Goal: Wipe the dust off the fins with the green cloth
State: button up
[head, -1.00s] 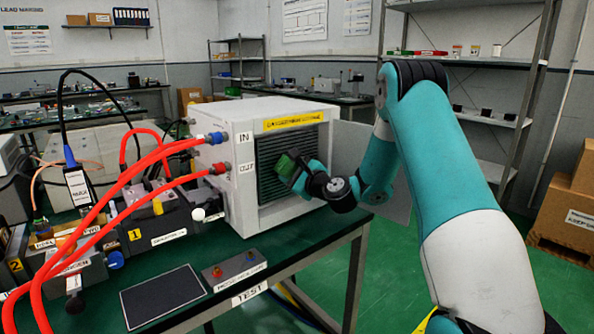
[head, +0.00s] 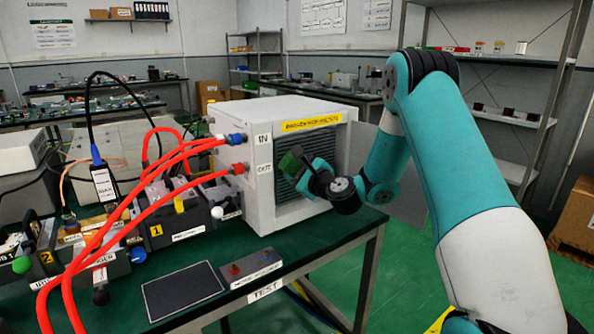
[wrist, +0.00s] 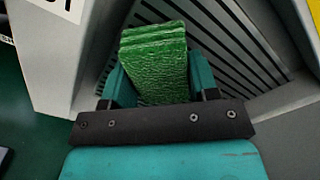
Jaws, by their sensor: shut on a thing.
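The green cloth (wrist: 155,60) is a folded block held between the fingers of my gripper (wrist: 158,82), which is shut on it. In the head view the cloth (head: 291,160) is at the left part of the dark fins (head: 320,155) in the front of the white cabinet (head: 260,195), with my gripper (head: 300,172) to its right. In the wrist view the fins (wrist: 225,55) show as slanted dark slots behind and right of the cloth. I cannot tell whether the cloth touches them. No dust can be made out at this size.
A grey panel (head: 405,195) stands open right of the fins.

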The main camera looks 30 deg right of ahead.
jog(key=shift+w+d, duration=0.15)
jog(key=shift+d, duration=2)
jog(key=shift+d+p, duration=0.5)
jog(key=shift+d, duration=3.4)
jog(key=shift+f, duration=0.1)
jog(key=b, duration=0.3)
send_near(324, 157)
jog(key=shift+w+d, duration=0.1)
jog(key=shift+w, duration=0.4)
jog(key=shift+s, duration=0.1)
